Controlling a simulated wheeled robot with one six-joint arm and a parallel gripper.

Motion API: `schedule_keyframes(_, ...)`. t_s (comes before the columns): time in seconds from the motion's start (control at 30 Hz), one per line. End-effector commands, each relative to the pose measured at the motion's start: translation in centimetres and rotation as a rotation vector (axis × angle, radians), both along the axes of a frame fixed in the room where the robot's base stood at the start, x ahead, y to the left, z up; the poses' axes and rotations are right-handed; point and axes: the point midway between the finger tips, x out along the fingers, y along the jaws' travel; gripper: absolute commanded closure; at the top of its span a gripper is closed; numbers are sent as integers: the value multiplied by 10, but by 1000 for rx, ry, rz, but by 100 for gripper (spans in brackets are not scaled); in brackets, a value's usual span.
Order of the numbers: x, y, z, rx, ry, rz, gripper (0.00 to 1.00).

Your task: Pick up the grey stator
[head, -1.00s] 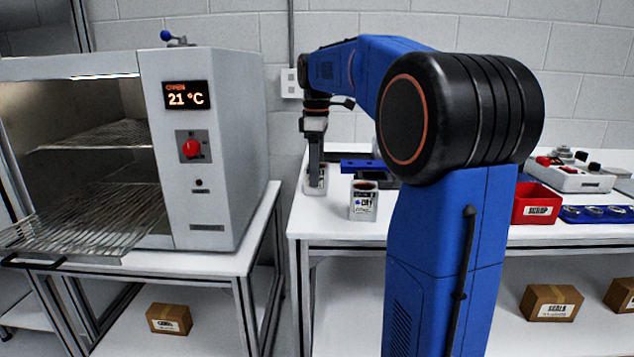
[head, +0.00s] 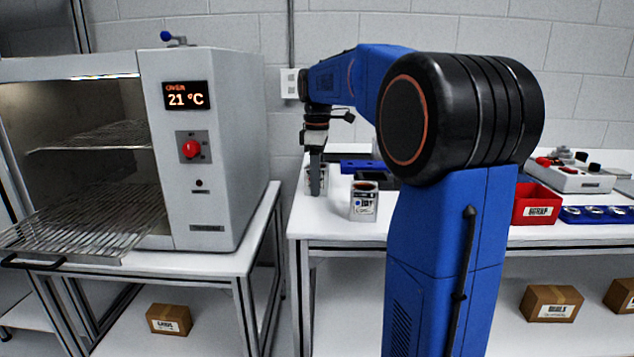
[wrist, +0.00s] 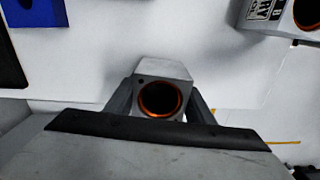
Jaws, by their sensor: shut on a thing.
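The grey stator (wrist: 163,75) is a block with a round bore lined in copper. In the wrist view it sits between the two fingers of my gripper (wrist: 160,105), which is shut on it. In the head view my gripper (head: 316,187) points down at the left end of the white bench. The stator (head: 308,180) shows there only in part, behind the fingers. I cannot tell whether it touches the bench.
A second labelled block with a copper bore (head: 364,201) stands just right of my gripper; it also shows in the wrist view (wrist: 306,14). A blue part (head: 360,165) lies behind. A red bin (head: 536,203) is farther right. The oven (head: 205,150) stands left, across a gap.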

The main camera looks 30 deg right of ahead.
Motion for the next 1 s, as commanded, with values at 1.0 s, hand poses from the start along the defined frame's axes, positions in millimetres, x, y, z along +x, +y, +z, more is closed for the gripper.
schedule_keyframes(1.0,0,0,101,-1,-1,0,93)
